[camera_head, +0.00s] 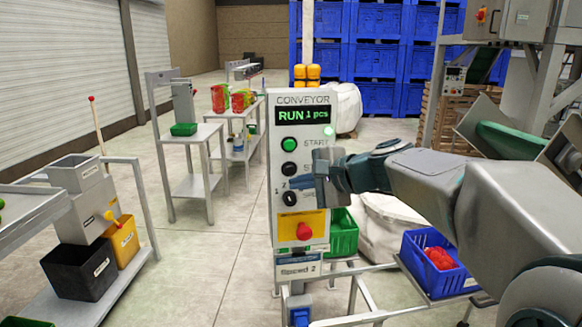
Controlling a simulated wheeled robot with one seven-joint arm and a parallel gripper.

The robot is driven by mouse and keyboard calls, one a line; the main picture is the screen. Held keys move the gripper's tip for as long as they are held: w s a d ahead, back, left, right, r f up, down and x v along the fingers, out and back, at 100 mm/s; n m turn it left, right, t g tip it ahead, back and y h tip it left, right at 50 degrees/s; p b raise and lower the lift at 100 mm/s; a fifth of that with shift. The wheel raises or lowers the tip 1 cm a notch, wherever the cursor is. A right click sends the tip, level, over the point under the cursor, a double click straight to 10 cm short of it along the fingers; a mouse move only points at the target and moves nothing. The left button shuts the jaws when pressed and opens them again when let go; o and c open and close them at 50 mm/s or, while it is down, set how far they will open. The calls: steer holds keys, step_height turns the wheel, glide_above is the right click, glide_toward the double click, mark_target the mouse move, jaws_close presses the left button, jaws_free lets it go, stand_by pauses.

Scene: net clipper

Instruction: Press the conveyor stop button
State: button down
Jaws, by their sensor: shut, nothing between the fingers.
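The conveyor control panel (260,210) is a light grey upright box in the middle of the head view. Its display (304,116) reads "RUN 1 pcs". Below it are a green start button (289,145), a black button (289,170) whose label begins "ST" and is partly hidden, and a dark selector knob (290,198). A red mushroom button (304,231) sits on a yellow plate lower down. My gripper (318,176) is shut and empty, in front of the panel's right side, just right of the black button. I cannot tell whether it touches the panel.
A green crate (343,235) stands behind the panel. A blue crate (432,268) with red contents is at the lower right. Metal rails (372,312) run below the panel. A cart (62,215) with bins is at the left. Open floor (195,265) lies between cart and panel.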

mark_target(280, 176)
steer(key=shift+w+a, duration=0.2)
steer(key=shift+w, duration=0.65)
steer(key=shift+w+a, duration=0.15)
steer(key=shift+w, duration=0.7)
steer(key=shift+w, duration=0.1)
stand_by(0.7)
steer(key=shift+w+a, duration=0.1)
steer(key=shift+w, duration=0.2)
steer(key=shift+w, duration=0.45)
stand_by(0.6)
steer(key=shift+s, duration=0.85)
steer(key=s+b, duration=0.1)
steer(key=s, duration=0.1)
steer(key=s+d+b, duration=0.1)
steer(key=s, duration=0.2)
steer(key=shift+d, duration=0.1)
